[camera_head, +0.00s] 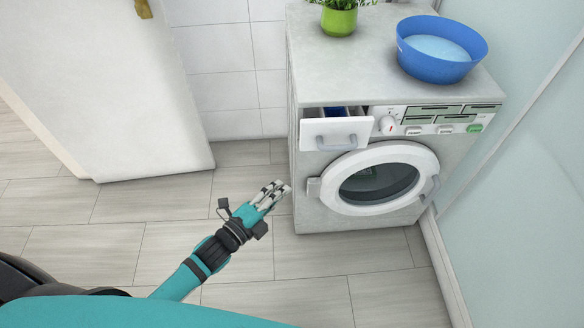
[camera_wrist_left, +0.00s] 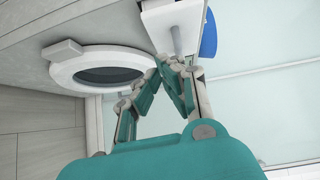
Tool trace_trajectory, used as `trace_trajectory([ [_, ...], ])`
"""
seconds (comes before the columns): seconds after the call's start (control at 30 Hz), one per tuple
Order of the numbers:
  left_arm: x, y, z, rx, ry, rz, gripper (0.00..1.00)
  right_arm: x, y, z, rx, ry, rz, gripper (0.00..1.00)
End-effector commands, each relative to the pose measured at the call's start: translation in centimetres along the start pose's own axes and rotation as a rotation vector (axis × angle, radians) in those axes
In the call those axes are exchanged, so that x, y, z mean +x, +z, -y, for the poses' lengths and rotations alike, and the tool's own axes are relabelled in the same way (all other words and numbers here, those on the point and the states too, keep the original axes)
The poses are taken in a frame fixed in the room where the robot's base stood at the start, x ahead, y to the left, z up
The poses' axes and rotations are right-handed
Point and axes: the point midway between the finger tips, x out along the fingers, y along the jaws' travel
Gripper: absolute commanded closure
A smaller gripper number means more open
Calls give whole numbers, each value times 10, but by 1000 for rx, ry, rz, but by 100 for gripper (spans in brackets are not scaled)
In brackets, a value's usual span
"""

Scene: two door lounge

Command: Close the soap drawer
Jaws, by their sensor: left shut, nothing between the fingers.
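The soap drawer (camera_head: 336,132) is at the upper left of the washing machine's (camera_head: 310,190) front. It stands pulled out, with a blue inside showing behind its white front and a grey handle. My left gripper (camera_head: 274,191) is in front of and below the drawer, to the left of the round door, apart from the machine in the head view. Its fingers are shut and empty. In the left wrist view the drawer (camera_wrist_left: 172,22) is at the top, just beyond the fingertips (camera_wrist_left: 170,62); I cannot tell the gap. My right gripper is not in view.
The round washer door (camera_head: 428,168) looks shut. A blue basin (camera_head: 440,70) and a green plant pot (camera_head: 338,20) stand on top of the machine. A white door (camera_head: 110,90) stands at the left. A glass panel (camera_head: 530,150) is at the right. The floor before the machine is clear.

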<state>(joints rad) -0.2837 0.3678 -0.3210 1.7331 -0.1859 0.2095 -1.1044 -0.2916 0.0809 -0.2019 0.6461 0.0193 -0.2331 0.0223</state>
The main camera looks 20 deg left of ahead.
Motion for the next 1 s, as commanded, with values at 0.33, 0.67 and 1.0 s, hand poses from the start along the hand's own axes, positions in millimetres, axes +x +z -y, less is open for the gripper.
trace_trajectory([
  [0.33, 37, -6, 18, 47, -41, -20, 100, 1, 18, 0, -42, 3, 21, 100],
  [0.67, 107, -7, 20, 46, -39, -19, 100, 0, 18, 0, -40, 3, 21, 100],
  [1.0, 130, 20, 20, 45, -35, -19, 100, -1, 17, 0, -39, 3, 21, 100],
])
